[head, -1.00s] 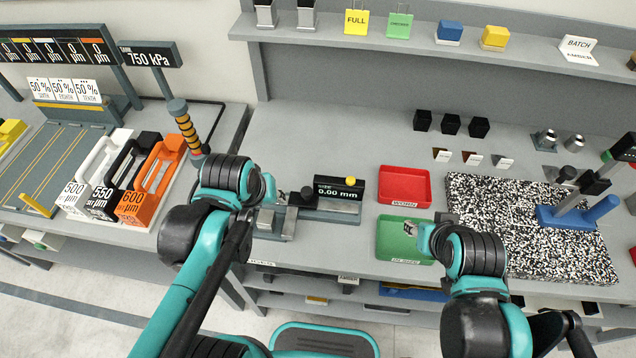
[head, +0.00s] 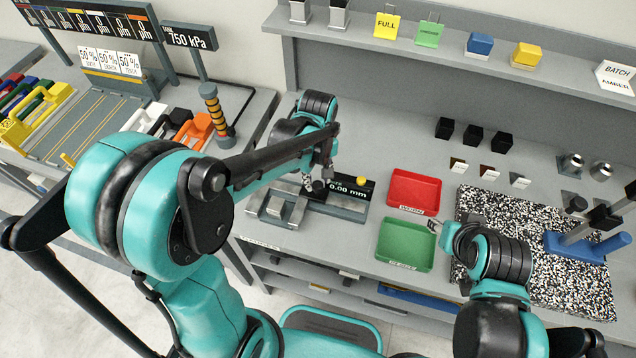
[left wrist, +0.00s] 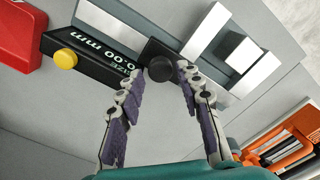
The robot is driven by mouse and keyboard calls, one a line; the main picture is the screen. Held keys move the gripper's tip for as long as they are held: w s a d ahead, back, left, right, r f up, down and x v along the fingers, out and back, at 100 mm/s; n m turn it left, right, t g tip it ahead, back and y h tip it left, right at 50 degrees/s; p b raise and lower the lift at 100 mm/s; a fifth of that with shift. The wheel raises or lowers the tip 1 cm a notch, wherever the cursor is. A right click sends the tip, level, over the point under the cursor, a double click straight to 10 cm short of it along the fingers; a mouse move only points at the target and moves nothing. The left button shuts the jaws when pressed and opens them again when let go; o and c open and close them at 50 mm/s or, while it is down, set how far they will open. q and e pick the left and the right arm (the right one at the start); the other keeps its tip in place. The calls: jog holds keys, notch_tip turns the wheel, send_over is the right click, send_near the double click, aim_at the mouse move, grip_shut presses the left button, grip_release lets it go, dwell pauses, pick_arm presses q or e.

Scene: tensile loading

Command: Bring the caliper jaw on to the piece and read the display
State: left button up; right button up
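The caliper (head: 340,207) lies on the bench, with a black display (head: 350,188) reading 0.00 mm. The display also shows in the left wrist view (left wrist: 95,58), with a yellow button. The slider's black knob (left wrist: 162,68) is between the fingertips of my open left gripper (left wrist: 158,84), with no clear grip on it. Pale metal jaws (left wrist: 206,32) lie beyond the knob, and a small grey block (left wrist: 238,44), possibly the piece, sits between them with a gap. In the head view my left gripper (head: 316,180) is over the caliper. My right gripper (head: 436,226) hangs by the green tray; its fingers are unclear.
A red tray (head: 416,190) and a green tray (head: 408,244) lie right of the caliper. A speckled mat (head: 480,205) with a blue-based stand (head: 590,247) is further right. An orange-banded post (head: 213,108) and colored holders stand on the left table.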

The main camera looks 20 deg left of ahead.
pick_arm(q)
jog(key=shift+f, duration=1)
jog(key=c, duration=0.7)
jog(key=a, duration=0.5)
jog(key=shift+a, duration=0.15)
jog(key=shift+c, duration=0.2)
jog(key=o, duration=0.7)
jog(key=shift+o, duration=0.2)
jog(key=shift+r, duration=0.1)
notch_tip(320, 180, up, 12)
